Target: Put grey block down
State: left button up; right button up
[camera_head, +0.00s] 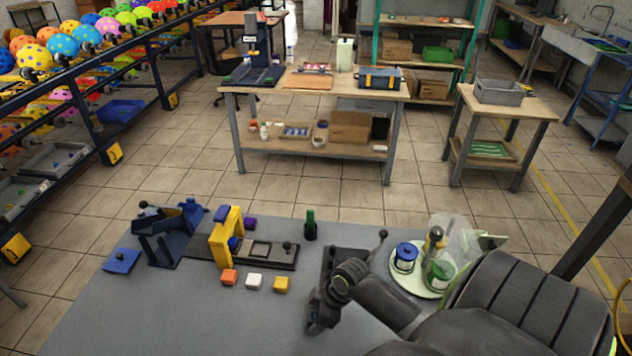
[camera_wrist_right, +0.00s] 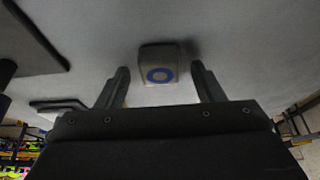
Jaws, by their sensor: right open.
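My right gripper (camera_wrist_right: 160,72) is open, with a visible gap between each finger and the block. In the head view my right gripper (camera_head: 316,322) reaches down to the tabletop near its front middle. The block cannot be made out there, hidden by the gripper. My left gripper is not in view.
A round tray (camera_head: 414,285) with jars is on the right. The front left tabletop is clear.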

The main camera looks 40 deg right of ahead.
aim_at(309, 315)
jog(key=shift+c, duration=0.3)
jog(key=c, duration=1.1)
notch_tip(309, 315, up, 9)
jog(key=b, duration=0.2)
notch_tip(309, 315, down, 5)
jog(key=b, duration=0.5)
jog(key=shift+f+b, duration=0.15)
jog(key=shift+b, duration=0.15)
